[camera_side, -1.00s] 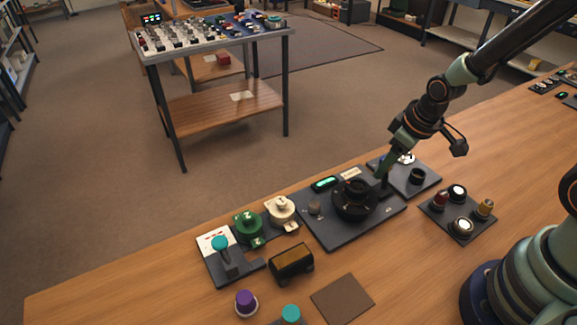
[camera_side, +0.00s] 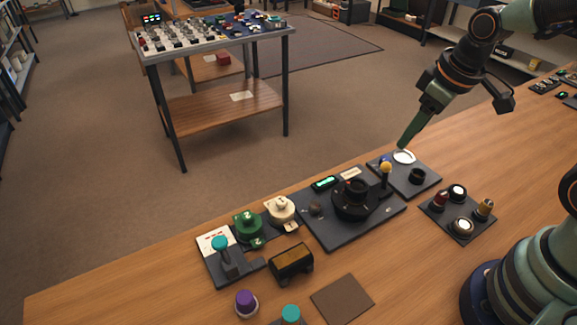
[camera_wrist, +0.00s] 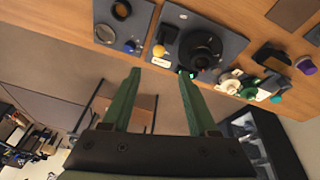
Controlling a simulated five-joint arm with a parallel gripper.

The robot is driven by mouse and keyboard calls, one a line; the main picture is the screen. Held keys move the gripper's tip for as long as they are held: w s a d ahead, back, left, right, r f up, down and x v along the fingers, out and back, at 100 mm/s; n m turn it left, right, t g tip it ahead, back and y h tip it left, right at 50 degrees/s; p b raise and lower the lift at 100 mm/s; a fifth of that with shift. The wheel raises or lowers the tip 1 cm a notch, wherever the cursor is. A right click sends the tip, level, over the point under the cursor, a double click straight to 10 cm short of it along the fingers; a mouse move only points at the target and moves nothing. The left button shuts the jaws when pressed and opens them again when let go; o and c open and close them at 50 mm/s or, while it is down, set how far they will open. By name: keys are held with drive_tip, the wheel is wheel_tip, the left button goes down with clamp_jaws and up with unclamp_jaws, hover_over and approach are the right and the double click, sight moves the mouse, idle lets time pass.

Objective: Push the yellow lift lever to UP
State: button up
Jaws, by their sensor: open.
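The yellow lift lever (camera_side: 386,167) is a round yellow knob on a short stem, at the right end of a dark panel (camera_side: 340,236). It looks near upright in the side view, and I cannot read any position marking. In the wrist view the yellow knob (camera_wrist: 158,50) shows just beyond the fingertips, between them in the picture. My gripper (camera_side: 404,145) is above and to the right of the lever, apart from it. In the wrist view its two green fingers (camera_wrist: 158,73) are spread with nothing between them.
A block with several posts (camera_side: 459,229) stands nearby.

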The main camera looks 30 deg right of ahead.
sight(385, 174)
drive_tip(key=shift+s+r, duration=0.1)
drive_tip(key=shift+r, duration=0.35)
drive_tip(key=c, duration=0.9)
drive_tip(key=w, duration=0.2)
drive_tip(key=w+g, duration=0.1)
drive_tip(key=w, duration=0.1)
drive_tip(key=w+g, duration=0.1)
drive_tip(key=shift+w+f, duration=0.25)
drive_tip(key=shift+w, duration=0.15)
clamp_jaws()
drive_tip(key=w+f, duration=0.1)
drive_tip(key=f, duration=0.3)
drive_tip(key=w+f+g, duration=0.1)
drive_tip(key=w+f, duration=0.1)
drive_tip(key=f, duration=0.2)
drive_tip(key=w+f+m+g, duration=0.1)
drive_tip(key=f, duration=0.4)
drive_tip(key=shift+w+a, duration=0.3)
drive_tip(key=shift+a, duration=0.1)
drive_tip(key=shift+s+d+r, duration=0.15)
drive_tip(key=shift+s+r, duration=0.1)
drive_tip(key=shift+s, duration=0.35)
drive_tip(key=shift+s+d+r, duration=0.1)
drive_tip(key=shift+s+r, duration=0.2)
drive_tip(key=shift+s, duration=0.3)
drive_tip(key=shift+s+d+r, duration=0.15)
drive_tip(key=shift+s+r, duration=0.1)
drive_tip(key=shift+s, duration=0.35)
